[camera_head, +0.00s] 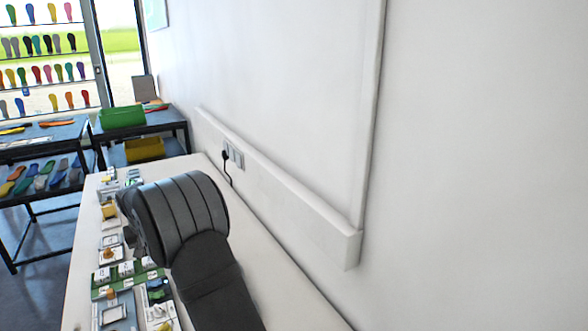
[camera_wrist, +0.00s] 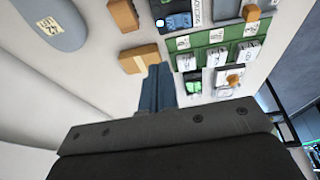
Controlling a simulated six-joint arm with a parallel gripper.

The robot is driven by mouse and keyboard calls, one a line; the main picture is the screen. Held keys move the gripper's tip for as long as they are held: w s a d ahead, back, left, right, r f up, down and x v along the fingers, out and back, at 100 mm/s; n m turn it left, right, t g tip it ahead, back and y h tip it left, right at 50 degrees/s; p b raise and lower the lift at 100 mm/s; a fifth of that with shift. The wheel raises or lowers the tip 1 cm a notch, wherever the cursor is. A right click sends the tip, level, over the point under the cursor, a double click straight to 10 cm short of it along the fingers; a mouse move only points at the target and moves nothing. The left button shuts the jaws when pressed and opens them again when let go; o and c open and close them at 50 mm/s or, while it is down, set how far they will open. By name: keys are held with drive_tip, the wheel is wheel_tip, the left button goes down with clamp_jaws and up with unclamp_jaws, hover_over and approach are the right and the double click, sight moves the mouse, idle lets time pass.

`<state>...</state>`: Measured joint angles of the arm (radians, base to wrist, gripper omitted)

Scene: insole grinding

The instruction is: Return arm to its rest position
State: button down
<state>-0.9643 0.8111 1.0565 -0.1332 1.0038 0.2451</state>
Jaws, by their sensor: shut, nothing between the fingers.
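My gripper (camera_wrist: 158,72) shows in the wrist view as narrow dark blue fingers held together, with nothing between them. It hangs over the white bench (camera_wrist: 105,82), beside a tan block (camera_wrist: 138,59). I cannot tell how far above the bench it is. In the head view my black arm reaches over the bench (camera_head: 262,271) and hides part of it; the gripper's fingers cannot be made out there. A grey-blue rounded piece with a pale label (camera_wrist: 52,22) lies at the upper left of the wrist view.
A green panel (camera_wrist: 222,38) with labelled modules lies on the bench. The white wall (camera_head: 470,150) with a ledge (camera_head: 270,180) runs along the bench's right side. Behind stand a green bin (camera_head: 122,117), a yellow bin (camera_head: 144,149) and a rack of coloured insoles (camera_head: 45,180).

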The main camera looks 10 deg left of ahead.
drive_tip(key=a+f, duration=0.1)
drive_tip(key=f, duration=0.1)
drive_tip(key=a+f, duration=0.1)
drive_tip(key=f, duration=0.1)
drive_tip(key=a+f, duration=0.1)
drive_tip(key=f, duration=0.2)
drive_tip(key=a+v, duration=0.1)
drive_tip(key=v, duration=0.5)
drive_tip(key=shift+s+d+r, duration=0.2)
drive_tip(key=shift+d, duration=0.1)
drive_tip(key=c, duration=2.1)
unclamp_jaws()
